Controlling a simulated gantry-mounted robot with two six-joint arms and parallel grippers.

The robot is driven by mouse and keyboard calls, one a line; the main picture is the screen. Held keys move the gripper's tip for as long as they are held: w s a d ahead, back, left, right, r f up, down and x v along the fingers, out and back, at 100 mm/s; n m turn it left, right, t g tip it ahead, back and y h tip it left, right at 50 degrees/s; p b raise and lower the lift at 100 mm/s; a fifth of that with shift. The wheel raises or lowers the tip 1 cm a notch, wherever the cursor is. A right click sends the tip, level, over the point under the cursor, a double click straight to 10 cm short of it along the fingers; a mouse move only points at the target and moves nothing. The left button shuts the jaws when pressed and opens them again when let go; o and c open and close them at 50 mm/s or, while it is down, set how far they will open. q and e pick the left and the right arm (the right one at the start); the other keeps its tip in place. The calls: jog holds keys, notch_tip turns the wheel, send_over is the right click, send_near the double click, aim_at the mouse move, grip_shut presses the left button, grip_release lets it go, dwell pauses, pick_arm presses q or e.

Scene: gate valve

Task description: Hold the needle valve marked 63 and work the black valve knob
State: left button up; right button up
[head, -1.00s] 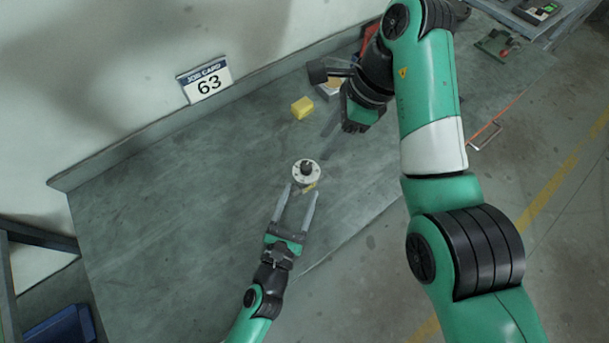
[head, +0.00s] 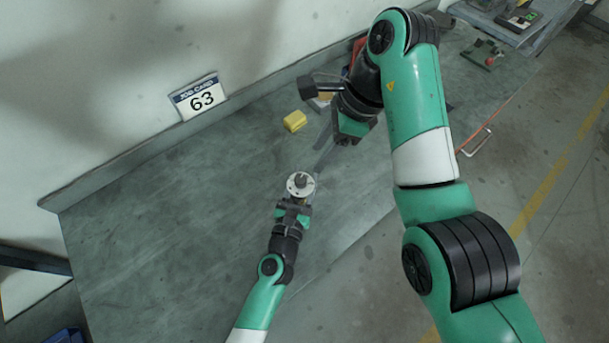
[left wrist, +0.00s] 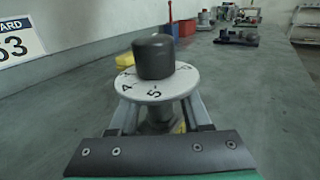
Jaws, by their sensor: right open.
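A valve with a round white numbered dial (head: 300,186) and a black knob (head: 301,180) stands upright on the workbench. In the left wrist view the black knob (left wrist: 154,57) sits above the white dial (left wrist: 157,83); a grey body and a bit of yellow show below. No 63 is legible on the valve. My left gripper (left wrist: 162,116) has one finger on each side of the body, under the dial, with gaps visible; its fingertips are hidden. My right gripper (head: 322,150) is open and empty above the bench, up and right of the valve.
A job card reading 63 (head: 200,97) is at the wall. A yellow block (head: 295,121) lies on the workbench (head: 190,215) behind the valve. Further items stand at the bench's far end (left wrist: 240,37). The bench left of the valve is clear.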

pick_arm(q)
grip_shut()
dwell(1.0)
